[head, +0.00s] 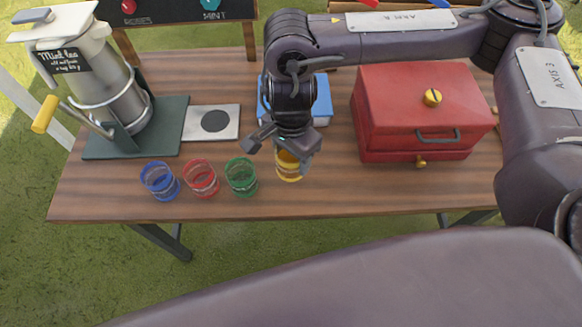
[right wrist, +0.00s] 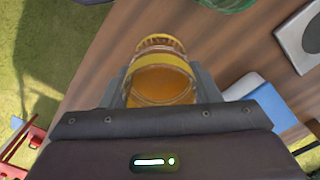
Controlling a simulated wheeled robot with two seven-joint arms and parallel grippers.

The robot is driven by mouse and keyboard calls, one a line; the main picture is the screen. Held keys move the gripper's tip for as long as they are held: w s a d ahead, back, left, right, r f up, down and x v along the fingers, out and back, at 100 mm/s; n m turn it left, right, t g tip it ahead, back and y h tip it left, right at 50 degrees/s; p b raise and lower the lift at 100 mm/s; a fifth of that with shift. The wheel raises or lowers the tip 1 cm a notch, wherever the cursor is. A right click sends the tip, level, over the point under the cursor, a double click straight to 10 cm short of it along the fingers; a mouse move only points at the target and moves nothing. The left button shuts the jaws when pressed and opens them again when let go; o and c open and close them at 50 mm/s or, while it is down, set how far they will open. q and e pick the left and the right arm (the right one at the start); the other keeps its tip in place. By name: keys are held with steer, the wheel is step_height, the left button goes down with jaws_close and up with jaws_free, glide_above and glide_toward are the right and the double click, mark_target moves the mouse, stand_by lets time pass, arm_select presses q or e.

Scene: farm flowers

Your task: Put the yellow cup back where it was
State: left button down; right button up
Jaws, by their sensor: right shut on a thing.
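The yellow cup (head: 288,167) is at the right end of a row of cups near the table's front edge. My right gripper (head: 281,150) comes down from above and is shut on it. In the right wrist view the yellow cup (right wrist: 161,78) sits between the two fingers of the right gripper (right wrist: 160,90). The cup seems upright at or just above the table; I cannot tell whether it touches. My left gripper is not in view.
Green (head: 241,176), red (head: 201,178) and blue (head: 160,180) cups stand to the left. A red box (head: 420,105) is to the right, a blue item (head: 321,105) behind. A metal dispenser (head: 105,90) and a plate with a dark disc (head: 226,109) are at left. The wooden table (head: 330,195) is bare in front.

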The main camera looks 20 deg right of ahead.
mark_target(291, 170)
steer(key=shift+f, duration=0.9)
steer(key=shift+f+b, duration=0.3)
steer(key=shift+f, duration=1.6)
steer(key=shift+f, duration=0.1)
steer(key=o, duration=0.7)
steer(key=shift+f, duration=0.1)
steer(key=o, duration=0.5)
steer(key=shift+c, duration=0.2)
